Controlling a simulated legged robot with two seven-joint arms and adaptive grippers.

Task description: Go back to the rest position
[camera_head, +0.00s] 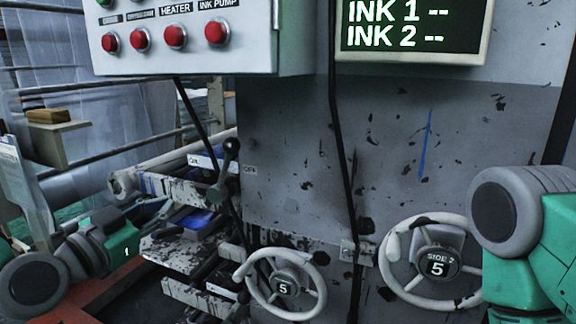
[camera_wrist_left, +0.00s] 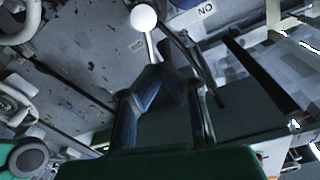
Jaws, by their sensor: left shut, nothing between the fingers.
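My left gripper (camera_head: 160,212) is at the lower left of the head view, at the end of a green and grey arm, and is partly dark against the machine. In the left wrist view its fingers (camera_wrist_left: 157,75) are together, with nothing between them. A lever with a white ball knob (camera_wrist_left: 143,18) shows just beyond the fingertips in that view; whether they touch cannot be told. My right arm shows at the right edge of the head view, but its gripper is out of the picture.
A grey machine panel (camera_head: 290,130) carries two white handwheels (camera_head: 318,283) (camera_head: 461,302), a dark-knobbed lever (camera_head: 222,180) and a hanging black cable. A control box with red buttons (camera_head: 200,58) and an ink display (camera_head: 410,28) are above. Rails stand at left.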

